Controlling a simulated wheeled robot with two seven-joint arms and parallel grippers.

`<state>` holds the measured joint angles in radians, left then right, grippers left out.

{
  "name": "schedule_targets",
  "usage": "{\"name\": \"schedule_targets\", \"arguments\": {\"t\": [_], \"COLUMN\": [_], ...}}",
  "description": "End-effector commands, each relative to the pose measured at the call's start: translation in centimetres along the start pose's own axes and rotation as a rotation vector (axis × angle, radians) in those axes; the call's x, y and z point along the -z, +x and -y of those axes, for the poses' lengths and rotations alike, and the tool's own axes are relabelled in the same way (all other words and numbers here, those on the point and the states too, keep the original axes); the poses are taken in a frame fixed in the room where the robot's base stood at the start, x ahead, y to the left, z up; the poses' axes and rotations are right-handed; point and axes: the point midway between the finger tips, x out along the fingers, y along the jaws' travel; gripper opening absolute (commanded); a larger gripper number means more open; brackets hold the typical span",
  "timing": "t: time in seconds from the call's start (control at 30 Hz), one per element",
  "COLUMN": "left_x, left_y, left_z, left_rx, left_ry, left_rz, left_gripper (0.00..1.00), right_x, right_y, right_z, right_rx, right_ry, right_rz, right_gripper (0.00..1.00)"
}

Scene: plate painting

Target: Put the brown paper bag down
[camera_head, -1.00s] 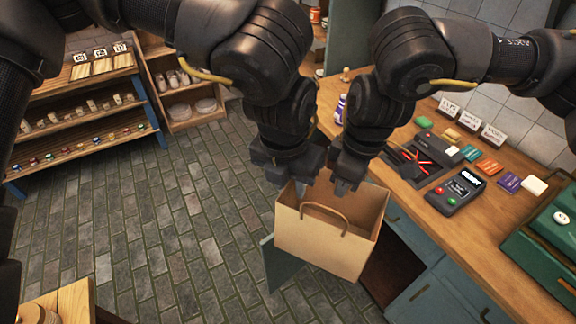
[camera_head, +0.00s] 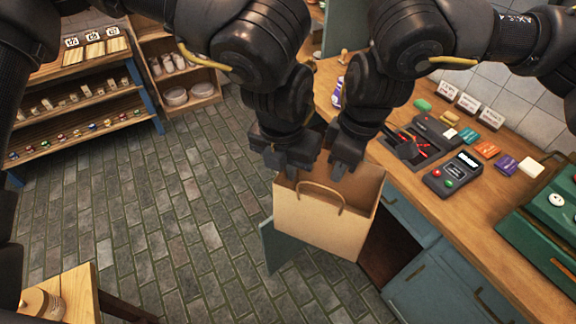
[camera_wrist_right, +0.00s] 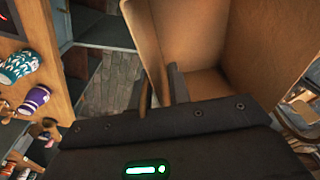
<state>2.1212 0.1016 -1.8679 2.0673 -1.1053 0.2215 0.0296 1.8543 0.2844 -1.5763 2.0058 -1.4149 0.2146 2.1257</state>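The brown paper bag (camera_head: 322,226) is upright with its mouth up, in front of the counter and seemingly clear of the floor. Its near handle stands up in an arch. My left gripper (camera_head: 291,172) is at the left of the bag's mouth and my right gripper (camera_head: 342,173) is over the middle of it. The far handle is hidden behind them. In the right wrist view the bag's open inside (camera_wrist_right: 228,62) is close beyond the dark fingers (camera_wrist_right: 160,85), beside a thin brown strip. Neither gripper's closure shows clearly.
The wooden counter (camera_head: 492,205) at right carries a card reader (camera_head: 453,175), small cards and a green box (camera_head: 548,235). An open cabinet door (camera_head: 280,248) is behind the bag. Shelves (camera_head: 80,120) stand at left and a small table (camera_head: 75,297) at lower left. The tiled floor between is clear.

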Motion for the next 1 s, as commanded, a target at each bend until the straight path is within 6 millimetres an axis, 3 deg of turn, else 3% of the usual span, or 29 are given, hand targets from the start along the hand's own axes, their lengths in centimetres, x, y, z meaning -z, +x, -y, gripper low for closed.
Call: {"name": "schedule_targets", "arguments": {"t": [0.33,0.47,0.8,1.0], "left_x": [0.0,0.0,0.0,0.0], "left_y": [0.0,0.0,0.0,0.0], "left_z": [0.0,0.0,0.0,0.0], "left_rx": [0.001,0.001,0.001,0.001], "left_ry": [0.0,0.0,0.0,0.0], "left_rz": [0.001,0.001,0.001,0.0], "left_gripper": [0.0,0.0,0.0,0.0], "right_x": [0.0,0.1,0.1,0.0], "right_y": [-0.1,-1.2,-8.1,-11.0], "right_z": [0.0,0.0,-0.1,-0.1], "right_rx": [0.0,-0.001,-0.004,-0.003], "right_ry": [0.0,0.0,0.001,0.001], "right_rz": [-0.001,-0.002,-0.003,-0.001], "right_gripper": [0.28,0.28,0.28,0.28]}}
